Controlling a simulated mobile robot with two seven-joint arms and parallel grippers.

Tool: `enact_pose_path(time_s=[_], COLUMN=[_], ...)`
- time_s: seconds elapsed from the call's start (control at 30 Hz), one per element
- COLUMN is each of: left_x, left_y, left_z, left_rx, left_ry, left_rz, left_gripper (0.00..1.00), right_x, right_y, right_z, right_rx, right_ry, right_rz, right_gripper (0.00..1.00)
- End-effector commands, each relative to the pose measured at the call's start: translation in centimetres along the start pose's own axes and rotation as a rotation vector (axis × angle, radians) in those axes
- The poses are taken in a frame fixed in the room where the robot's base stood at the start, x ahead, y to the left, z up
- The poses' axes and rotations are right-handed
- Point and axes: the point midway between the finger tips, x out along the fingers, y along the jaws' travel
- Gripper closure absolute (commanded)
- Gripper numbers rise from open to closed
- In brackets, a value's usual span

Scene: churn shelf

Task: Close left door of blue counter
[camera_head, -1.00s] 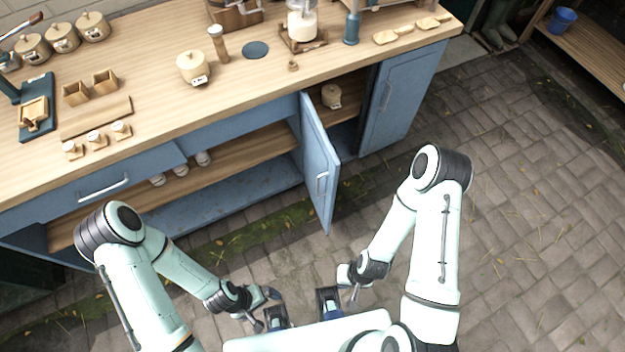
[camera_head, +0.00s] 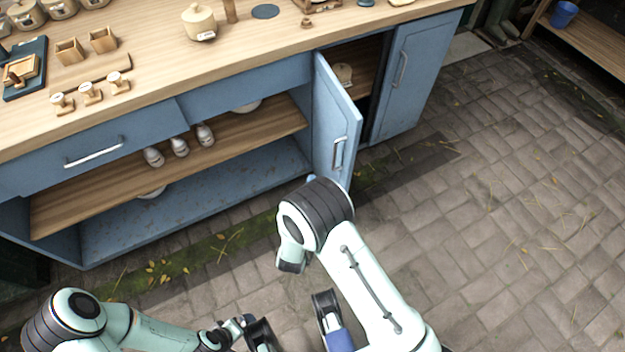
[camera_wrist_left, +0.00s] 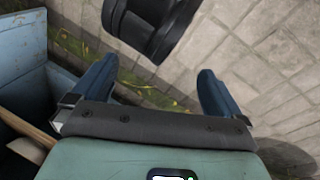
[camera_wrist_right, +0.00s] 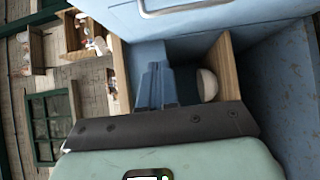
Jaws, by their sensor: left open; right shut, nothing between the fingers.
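The blue counter (camera_head: 230,205) stands along the wall. Its left door (camera_head: 337,115) is open and sticks out towards me, with the handle (camera_head: 338,152) on its left-facing side. My right gripper is mostly hidden behind my right arm in the head view. Only a small blue tip (camera_head: 311,179) shows beside the door's lower part. In the right wrist view my right gripper (camera_wrist_right: 155,80) is shut and empty, with the door panel (camera_wrist_right: 215,20) along the top. My left gripper (camera_wrist_left: 155,78) is open and empty, low over the paving, away from the door.
The right door (camera_head: 405,75) is closed. A jar (camera_head: 342,74) shows inside the gap behind the open door. The open shelf (camera_head: 110,185) at left holds several small white items. The countertop (camera_head: 150,85) carries jars and wooden pieces. Paving (camera_head: 500,200) at right is clear.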

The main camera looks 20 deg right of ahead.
Motion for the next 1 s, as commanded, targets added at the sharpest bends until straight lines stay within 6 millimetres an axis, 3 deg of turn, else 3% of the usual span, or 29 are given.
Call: enact_pose_path(time_s=[0.43,0.7,1.0], left_x=[2.2,2.6,2.6], left_y=[-0.9,-1.1,-1.1], left_z=[-3.0,-4.0,-4.1], left_rx=[-0.008,-0.009,-0.010], left_ry=[0.085,0.114,0.117], left_rz=[-0.007,-0.008,-0.008], left_gripper=[0.00,0.00,0.00], right_x=[9.1,11.1,11.3], right_y=[-0.2,-0.2,-0.1], right_z=[0.6,2.7,2.9], right_rx=[0.001,0.000,0.001], right_ry=[-0.003,0.000,0.002], right_rz=[-0.002,-0.004,-0.003], right_gripper=[1.00,1.00,1.00])
